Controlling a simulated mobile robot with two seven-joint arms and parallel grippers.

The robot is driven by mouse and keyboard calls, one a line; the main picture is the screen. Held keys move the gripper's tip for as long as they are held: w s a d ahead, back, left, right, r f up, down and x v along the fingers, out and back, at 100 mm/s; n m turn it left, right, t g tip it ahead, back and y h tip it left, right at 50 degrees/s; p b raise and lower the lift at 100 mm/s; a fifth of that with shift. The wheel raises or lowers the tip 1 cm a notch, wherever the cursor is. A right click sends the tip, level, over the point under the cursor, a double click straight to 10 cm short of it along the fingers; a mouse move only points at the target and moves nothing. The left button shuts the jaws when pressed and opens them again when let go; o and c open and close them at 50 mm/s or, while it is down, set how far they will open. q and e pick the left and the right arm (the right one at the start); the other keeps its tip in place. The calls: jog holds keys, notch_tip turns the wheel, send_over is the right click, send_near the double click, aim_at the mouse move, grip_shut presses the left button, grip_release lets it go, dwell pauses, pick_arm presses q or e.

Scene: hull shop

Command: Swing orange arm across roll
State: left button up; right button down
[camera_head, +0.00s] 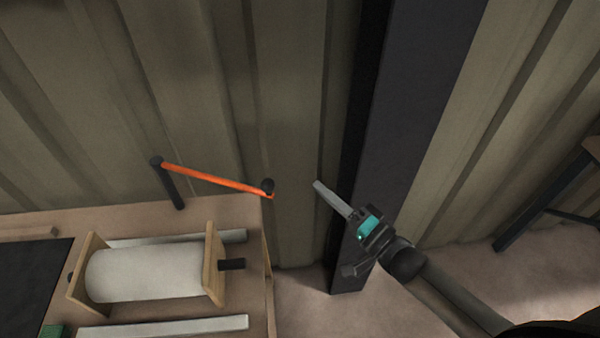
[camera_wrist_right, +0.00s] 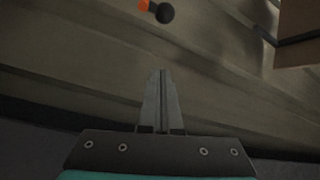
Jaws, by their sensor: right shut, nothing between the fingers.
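The orange arm (camera_head: 215,180) runs from a dark upright post (camera_head: 170,185) on the table to a black knob (camera_head: 267,186) at its right end. It slants down to the right, behind the roll. The white roll (camera_head: 145,273) lies between two wooden end plates on the table. My right gripper (camera_head: 317,184) is shut and empty, to the right of the knob and apart from it. In the right wrist view the shut fingers (camera_wrist_right: 161,75) point toward the knob (camera_wrist_right: 161,13), with a bit of the orange arm (camera_wrist_right: 144,4) at the top edge. My left gripper is out of view.
The wooden table (camera_head: 240,210) carries pale bars (camera_head: 165,326) in front of and behind the roll, and a dark mat (camera_head: 35,280) at left. A dark pillar (camera_head: 400,130) stands close behind my right gripper. Corrugated wall (camera_head: 220,90) lies behind the table.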

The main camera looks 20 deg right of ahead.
jog(key=b+x, duration=0.1)
jog(key=x, duration=0.9)
jog(key=shift+s+a+f, duration=0.35)
jog(key=shift+s+a, duration=0.35)
jog(key=shift+s+a+f, duration=0.35)
jog(key=shift+s+a, duration=0.35)
jog(key=shift+a, duration=0.1)
